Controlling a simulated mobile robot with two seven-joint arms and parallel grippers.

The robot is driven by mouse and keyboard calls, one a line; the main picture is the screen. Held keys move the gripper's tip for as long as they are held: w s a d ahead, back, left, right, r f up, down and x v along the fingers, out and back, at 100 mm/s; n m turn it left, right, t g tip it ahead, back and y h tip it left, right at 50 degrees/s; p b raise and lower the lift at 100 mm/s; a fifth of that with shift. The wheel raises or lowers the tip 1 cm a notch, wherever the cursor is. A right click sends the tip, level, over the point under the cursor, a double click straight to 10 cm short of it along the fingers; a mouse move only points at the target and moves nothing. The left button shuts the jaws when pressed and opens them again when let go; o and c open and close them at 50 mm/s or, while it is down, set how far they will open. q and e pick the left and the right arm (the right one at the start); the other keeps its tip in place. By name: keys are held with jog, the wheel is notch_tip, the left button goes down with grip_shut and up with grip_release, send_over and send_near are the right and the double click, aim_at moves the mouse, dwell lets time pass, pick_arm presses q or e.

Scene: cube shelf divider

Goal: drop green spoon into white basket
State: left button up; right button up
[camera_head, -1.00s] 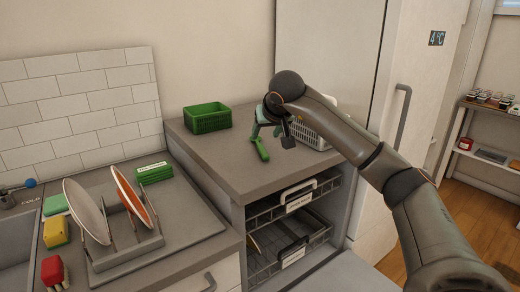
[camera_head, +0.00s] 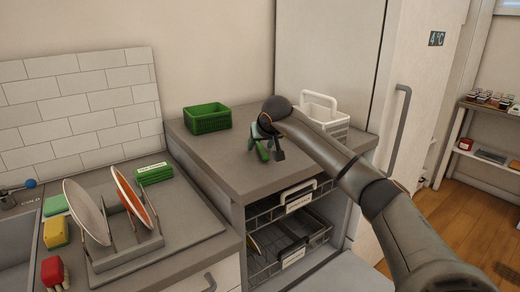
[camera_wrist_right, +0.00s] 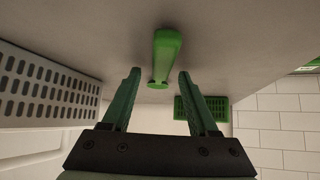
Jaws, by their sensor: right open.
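The green spoon (camera_wrist_right: 166,52) lies on the grey counter. In the wrist view its near end is between the tips of my open right gripper (camera_wrist_right: 160,74), with a gap on both sides. In the head view the spoon (camera_head: 262,151) is partly hidden by the right gripper (camera_head: 266,146), which is just over it. The white basket (camera_head: 332,121) stands on the same counter to the right, partly behind my right arm. Its slotted side (camera_wrist_right: 45,88) also shows at the left of the wrist view. My left gripper is not in view.
A green basket (camera_head: 207,118) stands at the counter's back left. A dish rack (camera_head: 125,252) with two plates is on the lower counter at left. Open wire drawers (camera_head: 287,240) are below the counter's front edge. The fridge (camera_head: 330,45) stands behind.

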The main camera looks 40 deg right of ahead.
aim_at(261, 148)
grip_shut()
jog(key=shift+r, duration=0.1)
dwell(0.6)
jog(key=shift+r, duration=0.6)
notch_tip(261, 148, up, 2)
jog(key=shift+r, duration=0.25)
jog(key=s+a+r, duration=0.9)
jog(key=s, duration=0.1)
jog(key=shift+s+a, duration=0.15)
jog(key=shift+a, duration=0.1)
